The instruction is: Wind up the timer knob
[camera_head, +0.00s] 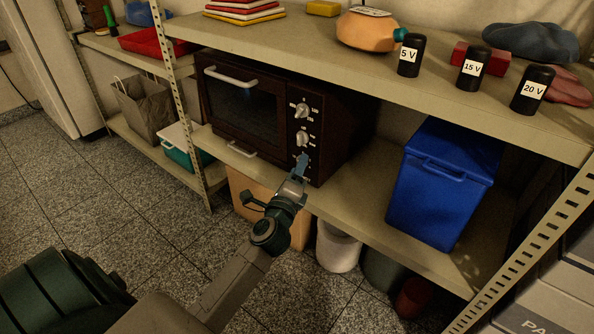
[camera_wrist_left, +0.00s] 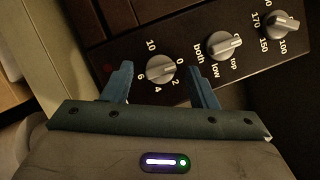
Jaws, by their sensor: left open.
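The dark toaster oven (camera_head: 316,103) stands on the middle shelf, its control panel facing me. The timer knob (camera_wrist_left: 160,68), silver with numbers around it, is the lowest of three knobs. In the head view my left gripper largely hides it. My left gripper (camera_head: 301,168) is in front of the lower panel. In the left wrist view its blue fingers (camera_wrist_left: 160,80) are open, one on each side of the timer knob, with gaps showing. I cannot tell how deep the fingertips reach around it. My right gripper is not in view.
The both/low/top knob (camera_wrist_left: 224,46) and the temperature knob (camera_wrist_left: 281,25) are farther up the panel. The oven door handle (camera_head: 231,77) is to the left. The upper shelf (camera_head: 330,58) overhangs the oven. A blue bin (camera_head: 440,190) stands to the right.

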